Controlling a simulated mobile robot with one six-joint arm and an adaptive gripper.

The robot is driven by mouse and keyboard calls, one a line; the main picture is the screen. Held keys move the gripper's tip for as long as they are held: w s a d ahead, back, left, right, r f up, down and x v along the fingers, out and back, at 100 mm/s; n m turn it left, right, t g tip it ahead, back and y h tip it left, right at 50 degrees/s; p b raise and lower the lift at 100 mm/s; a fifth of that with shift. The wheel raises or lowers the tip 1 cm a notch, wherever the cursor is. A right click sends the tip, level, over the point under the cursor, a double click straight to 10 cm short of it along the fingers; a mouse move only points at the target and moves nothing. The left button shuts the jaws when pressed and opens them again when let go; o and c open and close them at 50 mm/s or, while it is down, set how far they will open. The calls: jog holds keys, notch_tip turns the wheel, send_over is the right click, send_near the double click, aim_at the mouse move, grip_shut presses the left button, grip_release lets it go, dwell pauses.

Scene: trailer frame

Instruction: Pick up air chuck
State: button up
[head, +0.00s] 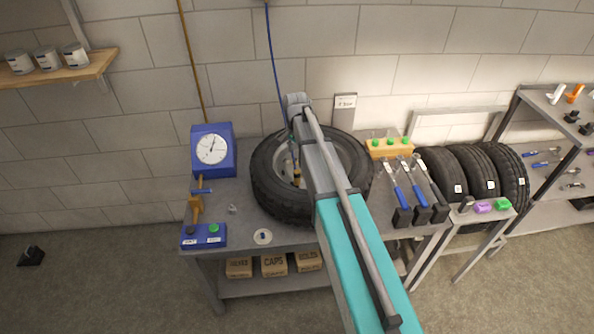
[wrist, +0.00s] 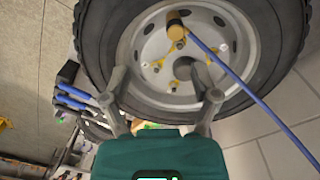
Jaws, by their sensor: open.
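The air chuck, a brass-coloured cylinder with a dark end (wrist: 176,24), is at the end of a blue hose (wrist: 250,94). In the wrist view it appears over the grey wheel rim, near the top of the picture. I cannot tell whether it touches the rim. My gripper (wrist: 155,68) is open and empty, its two fingers spread over the wheel, with the chuck beyond the fingertips. The tyre (head: 268,200) lies flat on the workbench in the head view. There my arm hides part of the wheel and most of my gripper.
A blue gauge (head: 212,150) stands at the bench's back left, a blue button box (head: 204,236) at its front left. Blue-handled tools (head: 395,190) stand right of the tyre. Spare tyres (head: 480,172) stand farther right. The hose (head: 273,50) hangs from above.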

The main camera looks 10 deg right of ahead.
aim_at(297, 171)
jog(key=w, duration=0.1)
jog(key=w+r+m, duration=0.1)
jog(key=shift+w, duration=0.3)
jog(key=shift+f, duration=0.1)
notch_tip(297, 171, down, 8)
jog(key=b, duration=0.8)
jog(key=shift+s+f, duration=0.15)
jog(key=shift+f, duration=0.05)
dwell(0.4)
jog(key=shift+d+f+b, duration=0.15)
jog(key=shift+f+b, duration=2.45)
jog(key=shift+b, duration=0.1)
grip_shut()
